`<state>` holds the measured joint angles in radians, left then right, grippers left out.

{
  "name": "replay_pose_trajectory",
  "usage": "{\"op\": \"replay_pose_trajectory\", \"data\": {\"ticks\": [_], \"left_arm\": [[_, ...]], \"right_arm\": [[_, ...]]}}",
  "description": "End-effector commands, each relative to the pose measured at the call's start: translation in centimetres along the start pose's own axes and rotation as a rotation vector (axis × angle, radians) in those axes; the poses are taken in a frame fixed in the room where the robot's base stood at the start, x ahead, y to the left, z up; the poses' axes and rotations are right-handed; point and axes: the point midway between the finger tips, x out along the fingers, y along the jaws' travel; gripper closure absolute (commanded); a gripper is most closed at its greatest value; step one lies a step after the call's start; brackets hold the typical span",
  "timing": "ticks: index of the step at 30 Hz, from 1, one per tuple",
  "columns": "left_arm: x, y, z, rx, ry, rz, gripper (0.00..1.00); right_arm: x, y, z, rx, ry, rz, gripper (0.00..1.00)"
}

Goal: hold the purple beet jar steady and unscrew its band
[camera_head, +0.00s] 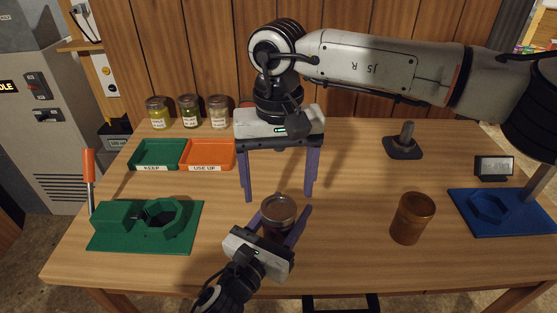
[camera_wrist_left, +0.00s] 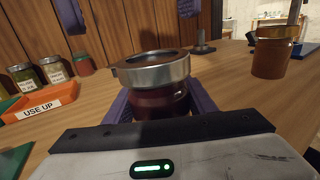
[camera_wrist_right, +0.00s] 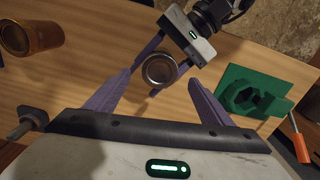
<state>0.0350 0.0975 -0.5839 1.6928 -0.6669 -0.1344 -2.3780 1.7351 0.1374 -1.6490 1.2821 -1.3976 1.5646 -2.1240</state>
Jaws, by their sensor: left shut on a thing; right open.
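The beet jar (camera_head: 279,214) stands upright on the table near the front middle, with dark purple-red contents and a silver band (camera_wrist_left: 152,70) around its lid. My left gripper (camera_head: 282,226) is shut on the jar's body below the band; its purple fingers lie on both sides of the glass in the left wrist view (camera_wrist_left: 160,104). My right gripper (camera_head: 279,198) points down, open and empty, behind and above the jar. In the right wrist view the jar's lid (camera_wrist_right: 160,69) shows beyond and between the open fingers (camera_wrist_right: 166,95), apart from them.
An amber-brown jar (camera_head: 412,218) stands to the right. A green fixture (camera_head: 180,242) is at left, a blue one (camera_head: 520,222) at right. Green KEEP (camera_head: 157,154) and orange USE UP (camera_head: 208,154) trays and several jars (camera_head: 189,112) are behind. A dark post (camera_head: 404,142) stands at back right.

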Motion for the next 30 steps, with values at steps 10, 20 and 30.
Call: {"op": "replay_pose_trajectory", "data": {"ticks": [10,20,30], "left_arm": [[0.0,0.0,0.0,0.000,0.001,0.000,0.76],[0.0,0.0,0.0,0.000,0.001,0.000,0.76],[0.0,0.0,0.0,0.000,0.001,0.000,0.76]], "right_arm": [[4.0,0.0,0.0,-0.001,-0.001,0.000,0.25],[4.3,0.0,0.0,-0.001,0.001,0.000,0.25],[4.2,0.0,0.0,-0.001,0.001,0.000,0.66]]}}
